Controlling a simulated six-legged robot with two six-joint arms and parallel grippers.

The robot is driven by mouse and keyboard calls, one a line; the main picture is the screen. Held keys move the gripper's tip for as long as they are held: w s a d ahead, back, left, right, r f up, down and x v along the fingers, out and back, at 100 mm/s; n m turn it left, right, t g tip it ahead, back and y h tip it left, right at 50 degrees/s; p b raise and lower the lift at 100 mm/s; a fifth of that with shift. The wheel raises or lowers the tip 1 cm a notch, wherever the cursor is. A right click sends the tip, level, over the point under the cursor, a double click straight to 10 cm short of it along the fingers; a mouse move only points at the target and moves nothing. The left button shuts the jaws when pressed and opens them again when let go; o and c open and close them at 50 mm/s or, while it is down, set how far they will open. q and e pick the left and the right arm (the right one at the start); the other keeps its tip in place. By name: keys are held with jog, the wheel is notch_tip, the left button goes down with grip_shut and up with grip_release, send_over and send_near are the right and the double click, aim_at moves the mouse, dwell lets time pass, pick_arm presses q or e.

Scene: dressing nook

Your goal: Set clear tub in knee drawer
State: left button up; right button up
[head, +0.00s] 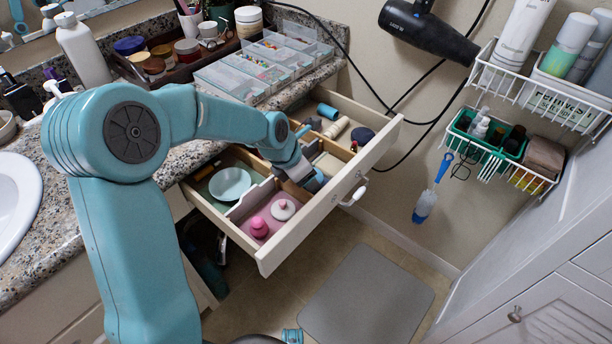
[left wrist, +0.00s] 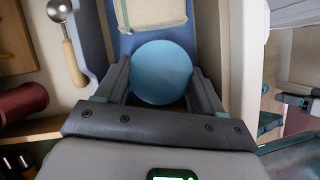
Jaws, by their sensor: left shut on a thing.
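The knee drawer (head: 294,233) is pulled open below the counter, with dividers and coloured compartment floors. My left gripper (head: 312,181) reaches down into its middle in the head view. In the left wrist view my left gripper (left wrist: 160,85) is shut on a round, smooth, blue-looking thing (left wrist: 161,72), seen from above, which I take to be the clear tub. It sits between both fingers over a blue-lined compartment; whether it touches the floor I cannot tell. In the head view the arm and gripper hide it.
Drawer compartments beside the gripper hold a pale bowl (head: 229,183), a pink bottle (head: 259,228), a white-and-pink round item (head: 283,209) and a cream roll (head: 336,128). A clear organiser (head: 231,79) stands on the counter. A hair dryer (head: 428,30) hangs above.

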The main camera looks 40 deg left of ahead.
pick_arm(q)
jog(key=o, duration=1.2)
jog(key=shift+s+f, duration=0.15)
jog(key=shift+f, duration=0.2)
jog(key=p+v, duration=0.5)
jog(key=v, duration=1.1)
jog(key=shift+r, duration=0.4)
